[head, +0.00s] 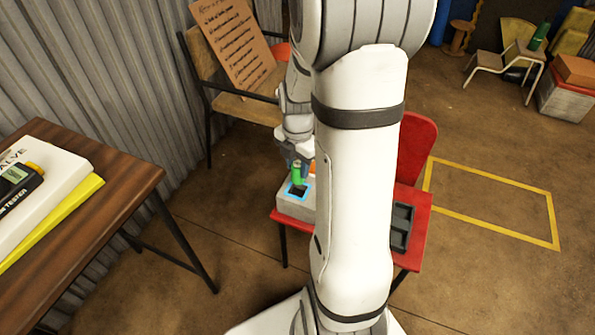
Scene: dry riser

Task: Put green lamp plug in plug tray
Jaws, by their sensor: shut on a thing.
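My gripper (298,163) points down and is shut on the green lamp plug (297,174), a small green upright cylinder. The plug is at a dark square opening with a bright blue outline (290,196) on top of a grey box (291,207). I cannot tell whether its lower end is in the opening or just above it. A black tray with compartments (401,228), which looks like the plug tray, lies on the red chair seat (421,217), right of my arm. My arm hides its left part and much of the grey box.
A brown table (137,171) with books and a tester (20,184) stands at left. A wooden chair (240,107) holding a cardboard sign (234,45) is behind, by the corrugated wall. A yellow floor outline (497,225) encloses clear floor at right.

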